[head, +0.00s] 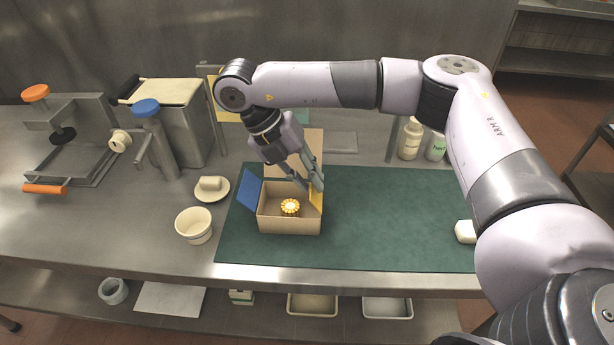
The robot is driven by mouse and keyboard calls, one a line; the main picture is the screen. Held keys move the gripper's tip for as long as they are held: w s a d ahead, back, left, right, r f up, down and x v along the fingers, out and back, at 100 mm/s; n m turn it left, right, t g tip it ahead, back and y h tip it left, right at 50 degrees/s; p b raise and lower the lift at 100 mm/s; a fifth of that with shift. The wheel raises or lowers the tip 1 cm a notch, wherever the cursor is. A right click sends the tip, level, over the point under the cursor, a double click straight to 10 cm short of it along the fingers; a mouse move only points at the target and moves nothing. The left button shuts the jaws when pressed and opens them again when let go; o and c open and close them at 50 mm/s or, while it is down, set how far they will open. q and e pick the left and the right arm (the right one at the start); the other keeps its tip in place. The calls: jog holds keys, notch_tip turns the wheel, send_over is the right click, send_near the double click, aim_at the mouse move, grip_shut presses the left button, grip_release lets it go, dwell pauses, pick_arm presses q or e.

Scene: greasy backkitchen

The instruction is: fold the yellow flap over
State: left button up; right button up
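An open cardboard box (275,224) stands on the green mat (400,215). The blue flap (250,188) sticks up and outward at the left side. A plain cardboard flap (312,145) stands up at the back. A round yellow-and-white item (290,206) lies inside the box. My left gripper is out of view.
A white cup (194,226) and a saucer (221,194) with a pale cylinder (210,183) stand left of the box. Metal kitchen equipment (75,135) fills the far left. Two bottles (411,138) stand behind the mat. The mat right of the box is mostly clear.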

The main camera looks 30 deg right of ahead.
jog(key=p+v, duration=0.5)
jog(key=v, duration=0.1)
jog(key=shift+d+r+p, duration=0.2)
jog(key=shift+r+p, duration=0.2)
jog(key=shift+r, duration=0.2)
jog(key=shift+s, duration=0.1)
dwell(0.4)
